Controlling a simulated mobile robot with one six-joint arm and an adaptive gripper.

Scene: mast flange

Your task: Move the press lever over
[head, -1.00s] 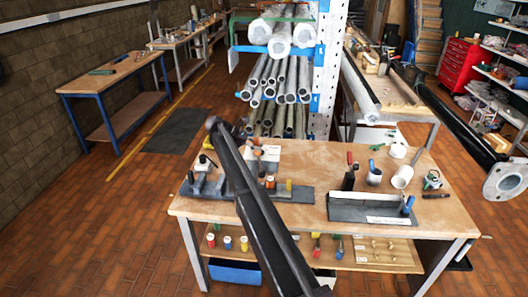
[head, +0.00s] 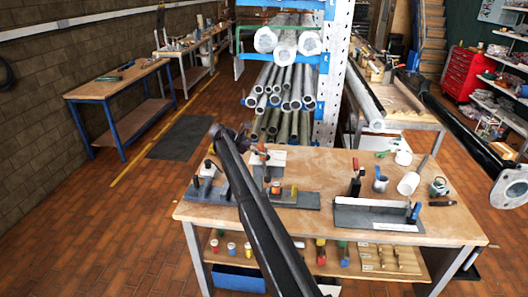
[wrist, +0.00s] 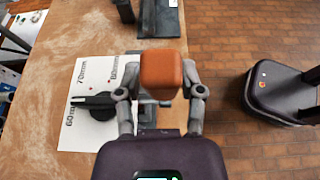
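An orange-brown rounded block (wrist: 162,72), which looks like the lever's grip, sits between the two fingers of my gripper (wrist: 160,85) in the wrist view. The fingers flank it closely on both sides. The contact faces are hidden, so I cannot tell if they press on it. In the head view the orange piece (head: 263,147) shows beside my gripper (head: 247,142), above the fixture on the bench's left half. A white plate (wrist: 85,75) marked 60mm, 70mm and 80mm lies left of the block, with a black knob (wrist: 92,101) on it. The lever's lower part is mostly hidden.
The wooden workbench (head: 330,228) also carries a dark grey tray (head: 375,217) on the right, with cups and tools behind it. A pipe rack (head: 335,95) rises behind the bench. My arm crosses the bench front.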

